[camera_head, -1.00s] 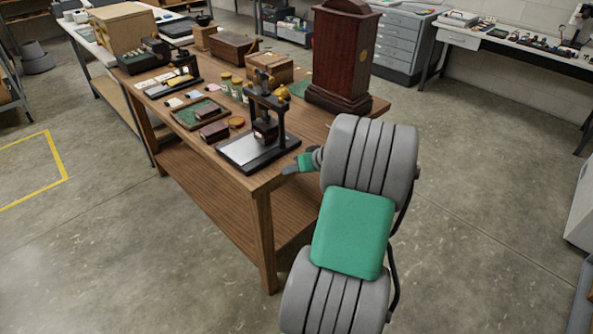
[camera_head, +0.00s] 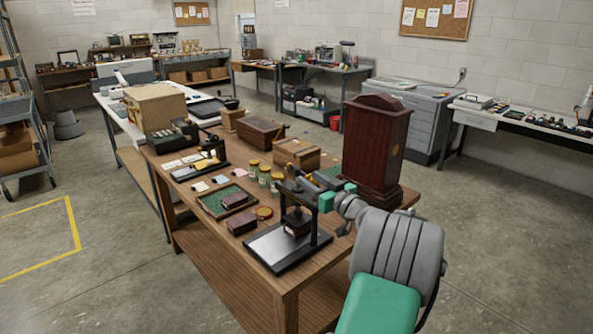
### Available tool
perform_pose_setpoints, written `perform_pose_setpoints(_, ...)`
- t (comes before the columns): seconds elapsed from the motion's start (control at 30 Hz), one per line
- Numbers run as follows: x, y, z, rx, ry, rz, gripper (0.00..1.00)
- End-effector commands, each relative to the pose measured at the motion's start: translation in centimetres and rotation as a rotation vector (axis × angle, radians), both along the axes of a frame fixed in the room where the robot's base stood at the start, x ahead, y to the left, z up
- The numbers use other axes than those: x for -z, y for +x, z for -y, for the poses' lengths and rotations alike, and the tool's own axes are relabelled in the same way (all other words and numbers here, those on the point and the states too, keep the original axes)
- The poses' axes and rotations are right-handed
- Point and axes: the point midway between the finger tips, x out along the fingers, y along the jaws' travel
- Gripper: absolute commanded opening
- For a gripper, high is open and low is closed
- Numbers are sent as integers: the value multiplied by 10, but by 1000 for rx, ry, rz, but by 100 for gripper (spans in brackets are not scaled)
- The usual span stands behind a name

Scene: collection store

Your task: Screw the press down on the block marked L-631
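A dark red-brown block (camera_head: 297,228) with a pale label sits under the screw; the label is too small to read. Whether the screw touches the block I cannot tell. My gripper (camera_head: 289,187) reaches in from the right at the top of the press, by its handle. Its fingers overlap the handle in view, so their opening and any contact are unclear.
Similar dark blocks lie left of the press, one on the table (camera_head: 241,226) and one in a green-lined tray (camera_head: 226,204). A round amber tin (camera_head: 264,212) and several jars stand near. A tall wooden clock case (camera_head: 376,150) stands close behind my gripper.

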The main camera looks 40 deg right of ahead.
Motion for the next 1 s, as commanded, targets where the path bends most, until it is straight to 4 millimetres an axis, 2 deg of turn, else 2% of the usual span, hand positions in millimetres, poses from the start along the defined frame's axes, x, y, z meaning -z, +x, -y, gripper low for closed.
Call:
perform_pose_setpoints(0.13,-2,32,1,-5,2,-1,39)
perform_pose_setpoints(0.3,-1,54,3,-3,2,-3,39)
perform_pose_setpoints(0.6,1,59,3,-4,2,-2,38)
perform_pose_setpoints(1.0,1,59,2,-5,2,-3,6)
